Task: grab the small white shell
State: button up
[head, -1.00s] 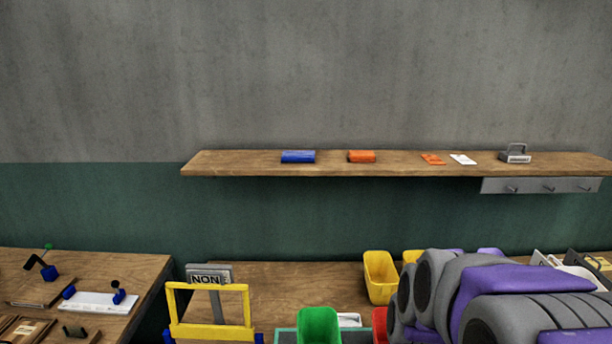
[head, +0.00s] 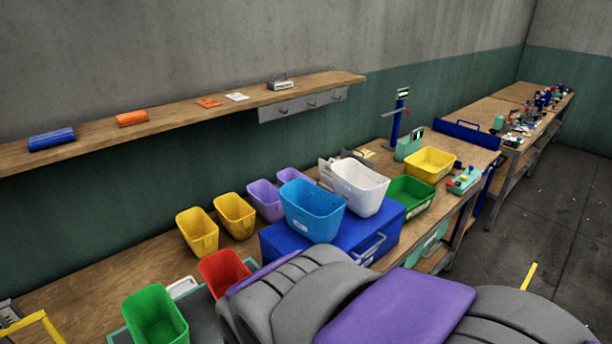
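No thing can be surely told as the small white shell. A small white object (head: 182,287) lies on the table between the green and red bins, partly hidden by them. A flat white piece (head: 237,97) lies on the wall shelf beside a flat orange one. My purple and grey arm fills the lower middle and right of the head view and hides part of the table. My gripper does not show.
A green bin (head: 155,315), a red bin (head: 223,271) and two yellow bins (head: 197,232) stand on the table (head: 92,287). Blue (head: 312,212) and white (head: 360,187) bins sit on a blue case (head: 385,240). The floor (head: 560,215) at right is open.

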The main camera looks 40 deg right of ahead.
aim_at(365, 196)
jog(key=z, duration=1.6)
jog(key=i+l+z, duration=0.3)
jog(key=i+l, duration=0.15)
jog(key=i+l+z, duration=0.35)
jog(key=i+j, duration=0.05)
jog(key=i, duration=0.05)
